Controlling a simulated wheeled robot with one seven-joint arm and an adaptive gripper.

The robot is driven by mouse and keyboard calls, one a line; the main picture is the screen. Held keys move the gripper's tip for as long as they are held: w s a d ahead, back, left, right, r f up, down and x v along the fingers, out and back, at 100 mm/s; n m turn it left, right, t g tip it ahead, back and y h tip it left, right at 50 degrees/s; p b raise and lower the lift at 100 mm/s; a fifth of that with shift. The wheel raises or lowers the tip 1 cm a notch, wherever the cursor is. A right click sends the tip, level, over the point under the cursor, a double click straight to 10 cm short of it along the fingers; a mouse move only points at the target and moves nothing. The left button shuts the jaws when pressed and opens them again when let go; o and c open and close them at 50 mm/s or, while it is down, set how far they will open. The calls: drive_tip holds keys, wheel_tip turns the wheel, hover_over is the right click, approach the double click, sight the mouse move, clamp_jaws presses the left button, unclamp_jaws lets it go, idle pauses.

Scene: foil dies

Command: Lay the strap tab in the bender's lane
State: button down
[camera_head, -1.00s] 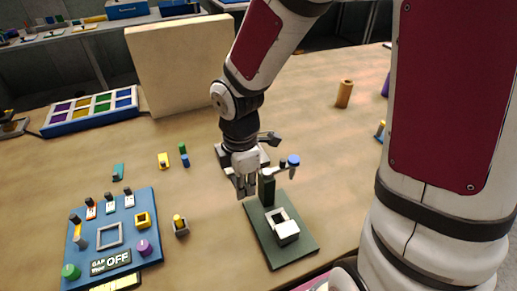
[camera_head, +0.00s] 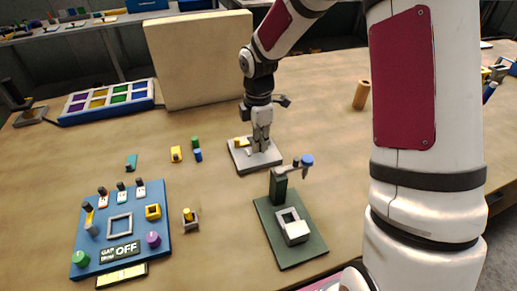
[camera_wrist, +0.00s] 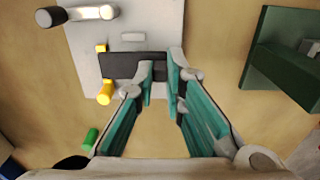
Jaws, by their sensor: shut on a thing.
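The bender looks to be the light grey plate (camera_head: 245,164) near the middle of the table, with a yellow-tipped part on its left side. In the wrist view the plate (camera_wrist: 152,18) carries a dark bar (camera_wrist: 118,66), a yellow knob (camera_wrist: 105,93) and a black-knobbed lever (camera_wrist: 75,15). My gripper (camera_head: 262,146) points down over the plate, and its teal-padded fingers show in the wrist view (camera_wrist: 162,72). It is shut on a small piece, taken as the strap tab, which is mostly hidden between the fingertips. I cannot tell whether the piece touches the bender.
A dark green press (camera_head: 290,255) stands in front of the plate. A blue board (camera_head: 90,240) with knobs lies at front left. A beige panel (camera_head: 200,60) stands behind.

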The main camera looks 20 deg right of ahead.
drive_tip(key=shift+f, duration=1.5)
drive_tip(key=shift+f, duration=0.15)
drive_tip(key=c, duration=1.7)
unclamp_jaws()
drive_tip(key=shift+o, duration=0.2)
wheel_tip(320, 180, up, 12)
drive_tip(key=shift+f, duration=0.15)
drive_tip(key=s+r+m+t+h, duration=0.1)
drive_tip(key=s+r+m+t, duration=0.1)
drive_tip(key=s+r+m, duration=0.95)
drive_tip(key=s+r+m+t+y, duration=0.1)
drive_tip(key=s+m, duration=0.5)
drive_tip(key=s, duration=1)
drive_tip(key=shift+s+t, duration=0.25)
drive_tip(key=shift+t, duration=0.35)
